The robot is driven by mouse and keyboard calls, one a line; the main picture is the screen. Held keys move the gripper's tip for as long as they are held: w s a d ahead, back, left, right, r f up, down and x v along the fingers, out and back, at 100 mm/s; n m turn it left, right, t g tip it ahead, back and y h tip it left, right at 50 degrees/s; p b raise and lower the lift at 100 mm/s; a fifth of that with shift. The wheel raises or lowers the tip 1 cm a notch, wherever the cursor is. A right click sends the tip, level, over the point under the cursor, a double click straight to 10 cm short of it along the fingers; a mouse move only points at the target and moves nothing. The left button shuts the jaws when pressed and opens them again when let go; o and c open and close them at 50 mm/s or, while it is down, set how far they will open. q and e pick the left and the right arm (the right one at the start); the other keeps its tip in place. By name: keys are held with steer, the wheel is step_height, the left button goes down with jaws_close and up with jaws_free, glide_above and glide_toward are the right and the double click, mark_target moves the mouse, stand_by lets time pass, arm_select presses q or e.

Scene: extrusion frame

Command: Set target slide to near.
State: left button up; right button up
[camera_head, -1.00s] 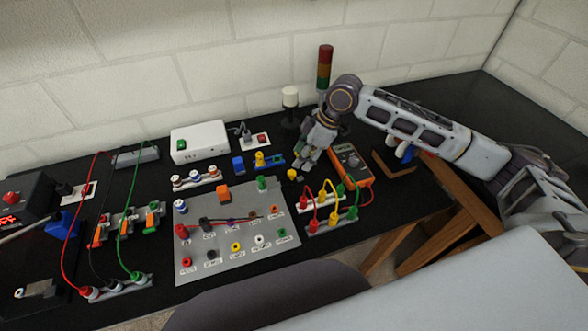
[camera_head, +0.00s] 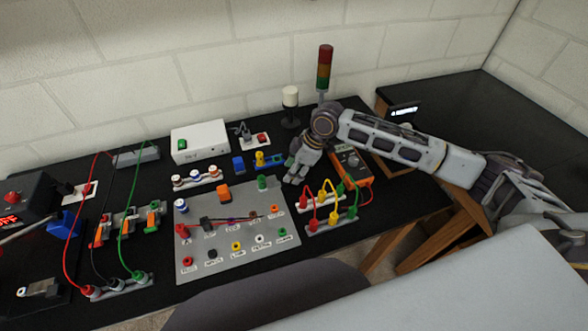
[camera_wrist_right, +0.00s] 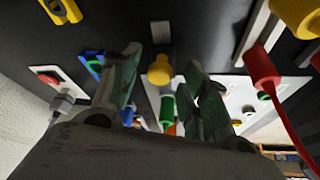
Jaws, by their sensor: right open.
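In the wrist view a yellow knob (camera_wrist_right: 160,70) stands between the two green-padded fingers of my right gripper (camera_wrist_right: 158,88). The fingers are open, with a gap on both sides of the knob. In the head view my right gripper (camera_head: 294,174) is low over the table, beside the grey panel's upper right corner, and hides this knob. A blue base with a yellow part (camera_head: 262,160) lies just left of the gripper. No slide is clearly marked as the target, so I cannot tell which part it is. My left gripper is out of view.
The grey jack panel (camera_head: 190,262) lies to the left. An orange multimeter (camera_head: 352,166) stands to the right, and a signal tower (camera_head: 324,70) and a white-topped post (camera_head: 290,97) behind.

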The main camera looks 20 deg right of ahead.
jaws_close()
steer(key=shift+a+r+p, duration=0.1)
steer(key=shift+a+p, duration=0.65)
steer(key=shift+a, duration=1.15)
jaws_free()
